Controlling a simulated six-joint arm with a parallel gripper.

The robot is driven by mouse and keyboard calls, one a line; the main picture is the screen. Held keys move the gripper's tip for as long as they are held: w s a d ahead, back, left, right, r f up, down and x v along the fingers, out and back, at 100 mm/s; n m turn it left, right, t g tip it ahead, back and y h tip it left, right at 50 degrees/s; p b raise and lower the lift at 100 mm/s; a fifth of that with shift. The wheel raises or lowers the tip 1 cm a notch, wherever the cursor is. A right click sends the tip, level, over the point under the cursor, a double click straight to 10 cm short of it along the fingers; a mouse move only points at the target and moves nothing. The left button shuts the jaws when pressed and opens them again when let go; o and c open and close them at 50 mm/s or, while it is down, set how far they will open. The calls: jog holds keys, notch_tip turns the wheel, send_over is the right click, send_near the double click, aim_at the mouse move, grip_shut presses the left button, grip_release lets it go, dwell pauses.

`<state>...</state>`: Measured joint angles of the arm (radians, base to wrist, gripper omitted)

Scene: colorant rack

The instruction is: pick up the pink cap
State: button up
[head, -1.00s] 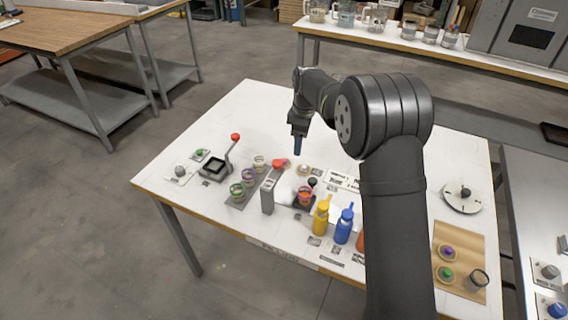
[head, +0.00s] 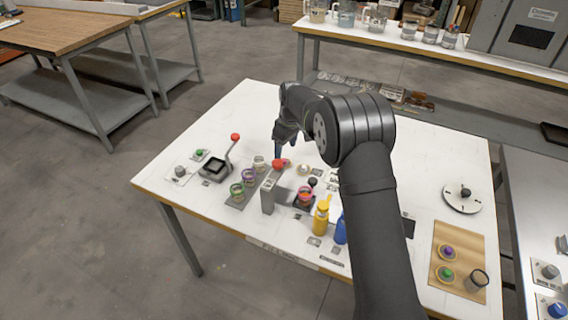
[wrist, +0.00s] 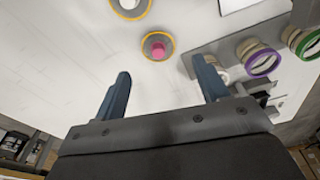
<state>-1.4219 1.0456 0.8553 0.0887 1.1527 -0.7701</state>
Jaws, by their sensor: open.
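The pink cap (wrist: 158,50) shows in the wrist view as a small pink knob on a round grey base with a yellow ring, lying on the white table. My gripper (wrist: 161,72) is open and empty. Its two blue fingers are spread wide, and the cap appears between and just beyond their tips in the wrist view. In the head view my gripper (head: 278,150) points down over the table, behind the red-topped grey post.
A ringed pale piece (head: 303,169) lies nearby. Purple-rimmed (wrist: 263,64) and green-rimmed cups stand in a grey rack right of my gripper in the wrist view. A grey post (head: 268,195), yellow bottle (head: 321,217) and blue bottle (head: 341,230) stand in front. The table's back left is clear.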

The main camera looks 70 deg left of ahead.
aim_at(284, 160)
jog(key=shift+s+a+f, duration=0.1)
jog(key=shift+a+f, duration=0.1)
jog(key=shift+f, duration=1.35)
jog(key=shift+a+f, duration=0.15)
jog(key=shift+f, duration=1.35)
jog(key=c, duration=1)
